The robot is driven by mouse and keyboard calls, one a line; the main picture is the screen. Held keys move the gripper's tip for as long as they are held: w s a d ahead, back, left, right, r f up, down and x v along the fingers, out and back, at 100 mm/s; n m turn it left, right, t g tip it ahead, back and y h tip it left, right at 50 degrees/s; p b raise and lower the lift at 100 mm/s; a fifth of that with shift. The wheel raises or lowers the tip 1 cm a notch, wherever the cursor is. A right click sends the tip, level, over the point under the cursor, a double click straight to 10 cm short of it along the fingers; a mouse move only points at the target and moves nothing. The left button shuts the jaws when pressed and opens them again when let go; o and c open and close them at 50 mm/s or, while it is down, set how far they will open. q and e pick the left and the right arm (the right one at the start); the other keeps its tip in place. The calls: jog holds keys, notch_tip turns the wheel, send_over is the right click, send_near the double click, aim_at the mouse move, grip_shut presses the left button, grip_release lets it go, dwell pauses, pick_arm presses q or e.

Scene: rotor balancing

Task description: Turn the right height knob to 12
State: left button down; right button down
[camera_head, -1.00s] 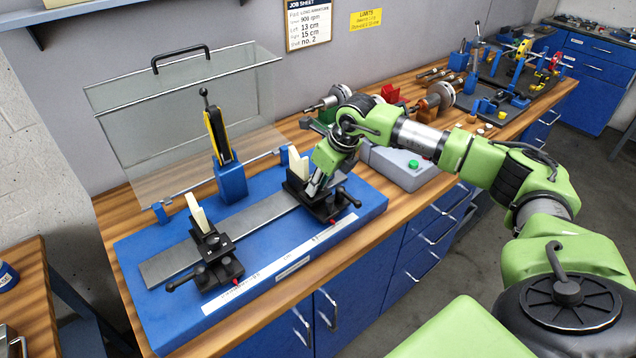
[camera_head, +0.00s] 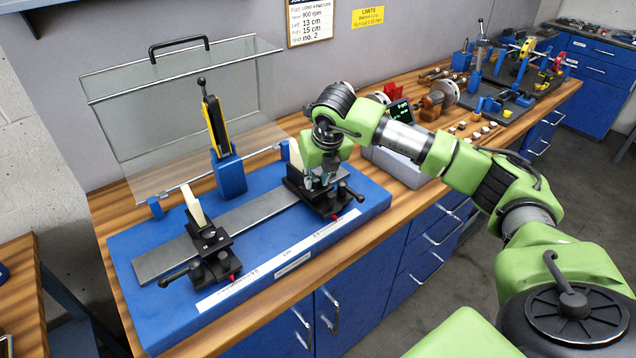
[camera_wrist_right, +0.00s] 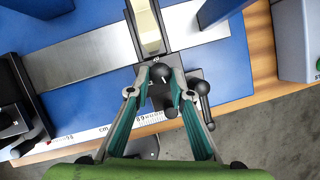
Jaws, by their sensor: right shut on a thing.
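The right support (camera_head: 318,188) is a black carriage with a pale upright plate, standing on the grey rail (camera_head: 245,216) of the blue balancing base (camera_head: 124,268). In the right wrist view, its round black height knob (camera_wrist_right: 160,73) has a white pointer mark and sits between my right fingertips. My right gripper (camera_wrist_right: 161,88) is shut on that knob, with one teal-padded finger on either side; it also shows from above in the head view (camera_head: 318,180). The number the mark points to is too small to read. My left gripper is not in view.
The left support (camera_head: 205,245) stands on the same rail. A clear guard (camera_head: 190,115) and a yellow-and-black upright lever (camera_head: 214,125) rise behind. A grey control box (camera_head: 392,165) stands right of the base. The job sheet (camera_head: 310,22) hangs on the wall.

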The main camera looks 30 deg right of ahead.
jog(key=shift+w+m+b, duration=0.1)
jog(key=shift+m+b, duration=0.2)
jog(key=shift+m, duration=0.3)
jog(key=shift+r+h, duration=0.1)
jog(key=shift+h, duration=0.2)
jog(key=c, duration=1.8)
grip_release()
jog(key=v, duration=1.2)
